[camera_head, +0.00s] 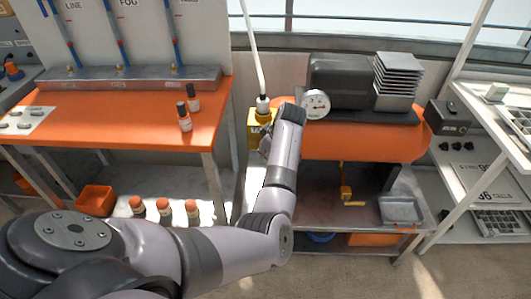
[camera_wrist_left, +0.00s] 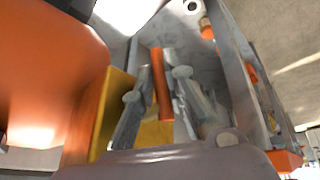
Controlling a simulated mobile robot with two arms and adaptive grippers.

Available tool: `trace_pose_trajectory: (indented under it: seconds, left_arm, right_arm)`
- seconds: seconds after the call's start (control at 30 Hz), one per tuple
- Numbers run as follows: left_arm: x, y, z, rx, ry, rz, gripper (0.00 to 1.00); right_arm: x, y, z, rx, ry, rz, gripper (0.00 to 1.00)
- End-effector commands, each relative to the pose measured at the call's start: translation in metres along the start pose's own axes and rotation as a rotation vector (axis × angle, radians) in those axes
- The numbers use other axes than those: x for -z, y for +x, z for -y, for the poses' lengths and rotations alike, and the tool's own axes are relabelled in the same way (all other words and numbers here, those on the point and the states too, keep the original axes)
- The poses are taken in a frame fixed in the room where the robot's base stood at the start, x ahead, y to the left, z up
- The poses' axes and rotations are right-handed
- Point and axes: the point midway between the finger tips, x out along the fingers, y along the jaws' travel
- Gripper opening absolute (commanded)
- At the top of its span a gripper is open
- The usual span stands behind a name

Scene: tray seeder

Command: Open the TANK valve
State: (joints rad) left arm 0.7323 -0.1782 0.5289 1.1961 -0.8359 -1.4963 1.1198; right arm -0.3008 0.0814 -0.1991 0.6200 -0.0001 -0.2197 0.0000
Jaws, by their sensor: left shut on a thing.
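My left gripper (camera_head: 265,142) is at the yellow block (camera_head: 254,128) beside the left end of the orange tank (camera_head: 360,143). The arm hides much of the gripper in the head view. In the left wrist view, the two grey fingers of my left gripper (camera_wrist_left: 160,75) stand on either side of an upright orange lever (camera_wrist_left: 162,90) and are shut on it. A yellow body (camera_wrist_left: 155,134) shows at the lever's foot. I cannot read a TANK label on it. My right gripper is in neither view.
A round gauge (camera_head: 315,105) sits close to my left wrist. A white hose (camera_head: 254,55) rises from the yellow block. An orange bench (camera_head: 130,125) with two small bottles stands at the left. A yellow tap (camera_head: 346,190) hangs under the tank. A white shelf (camera_head: 485,115) stands right.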

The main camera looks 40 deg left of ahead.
Motion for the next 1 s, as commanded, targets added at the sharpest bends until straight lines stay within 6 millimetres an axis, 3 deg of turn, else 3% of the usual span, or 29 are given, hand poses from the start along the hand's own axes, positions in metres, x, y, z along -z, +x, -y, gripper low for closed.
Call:
trace_pose_trajectory:
  seconds: [0.2, 0.5, 0.53, 0.63, 1.0]
  left_arm:
    - [0.0014, 0.0042, 0.0024, 0.083, 0.058, -0.146, 0.0]
    - [0.0029, 0.0035, 0.0031, 0.091, 0.061, -0.164, 0.0]
    - [0.0029, 0.0035, 0.0031, 0.091, 0.061, -0.164, 0.13]
    - [0.003, 0.0034, 0.003, 0.091, 0.061, -0.163, 0.2]
    - [0.0019, -0.0008, 0.0016, 0.088, 0.061, -0.162, 0.21]
  right_arm:
    - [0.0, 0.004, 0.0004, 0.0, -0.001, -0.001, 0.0]
    - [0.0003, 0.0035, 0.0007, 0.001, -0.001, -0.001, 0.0]
    - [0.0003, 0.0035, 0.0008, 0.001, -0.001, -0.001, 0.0]
    - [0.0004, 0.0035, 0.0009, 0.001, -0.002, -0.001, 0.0]
    - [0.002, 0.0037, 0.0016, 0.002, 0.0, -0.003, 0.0]
